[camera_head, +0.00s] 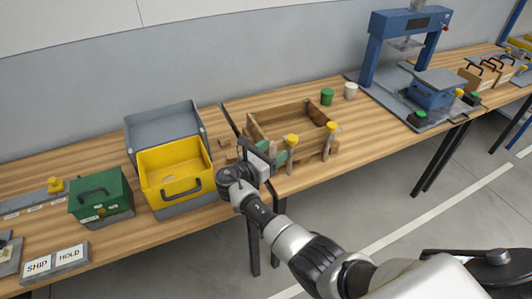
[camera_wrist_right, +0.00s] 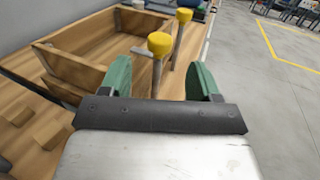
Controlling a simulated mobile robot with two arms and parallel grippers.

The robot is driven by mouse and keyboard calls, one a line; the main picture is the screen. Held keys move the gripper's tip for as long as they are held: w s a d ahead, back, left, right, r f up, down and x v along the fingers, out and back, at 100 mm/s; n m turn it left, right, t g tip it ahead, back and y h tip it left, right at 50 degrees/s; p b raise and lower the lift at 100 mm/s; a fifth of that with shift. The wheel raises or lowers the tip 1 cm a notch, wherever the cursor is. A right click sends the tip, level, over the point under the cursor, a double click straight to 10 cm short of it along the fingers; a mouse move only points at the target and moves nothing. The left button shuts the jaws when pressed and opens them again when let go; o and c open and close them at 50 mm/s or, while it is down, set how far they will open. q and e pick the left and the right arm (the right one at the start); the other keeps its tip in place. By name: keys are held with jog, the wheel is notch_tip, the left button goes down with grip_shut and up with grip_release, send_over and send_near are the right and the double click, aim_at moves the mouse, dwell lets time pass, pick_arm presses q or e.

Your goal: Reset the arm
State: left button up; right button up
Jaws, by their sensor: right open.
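My right gripper (camera_head: 270,156) reaches in from the lower right in the head view, at the front left of a wooden open-topped box (camera_head: 260,126) on the bench. In the right wrist view its two green fingers (camera_wrist_right: 160,80) stand wide apart, and nothing is held between them. A yellow-topped post (camera_wrist_right: 159,45) shows beyond and between the fingers; I cannot tell whether the gripper touches it. A second yellow-topped post (camera_head: 331,127) stands at the box's front right. My left gripper is not in view.
A blue press (camera_head: 375,45) stands to the right. Floor in front is open.

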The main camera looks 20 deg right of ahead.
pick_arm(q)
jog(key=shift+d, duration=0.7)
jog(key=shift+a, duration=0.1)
